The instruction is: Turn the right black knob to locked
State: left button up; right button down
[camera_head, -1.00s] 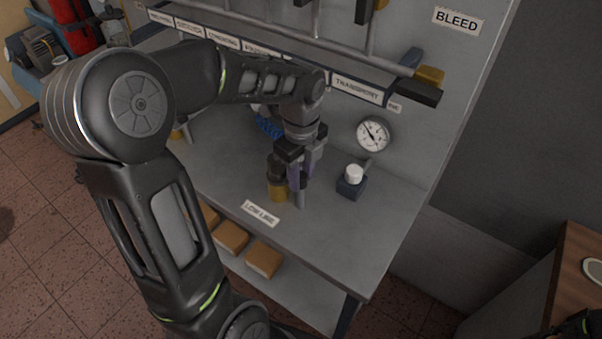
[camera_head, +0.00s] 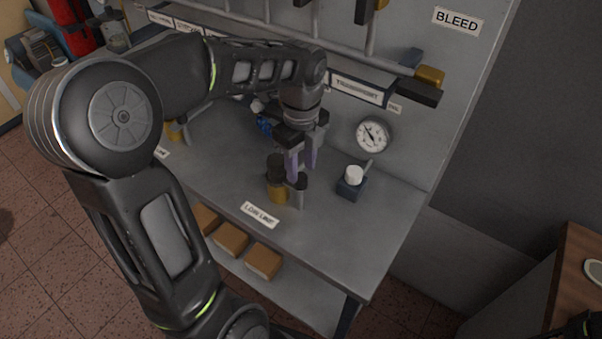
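The right black knob (camera_head: 276,166) stands upright on a brass base (camera_head: 278,193) on the grey bench, behind the "LOW LINE" label. A short grey post (camera_head: 300,187) stands just to its right. My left gripper (camera_head: 301,168) points down, its two purplish fingers apart with nothing seen between them. The fingertips are just right of the knob's top and above the post; I cannot tell whether they touch anything. The knob's locked mark cannot be made out. Another brass fitting (camera_head: 175,132) shows at the left, mostly hidden by my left arm.
A dark blue block with a white cap (camera_head: 353,177) stands to the right, below a round gauge (camera_head: 373,134). Pipes and a labelled rail (camera_head: 357,90) run along the back panel. The front right bench top (camera_head: 345,245) is clear.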

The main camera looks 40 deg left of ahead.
aim_at(301, 176)
pick_arm(q)
jog(key=shift+r, duration=2.1)
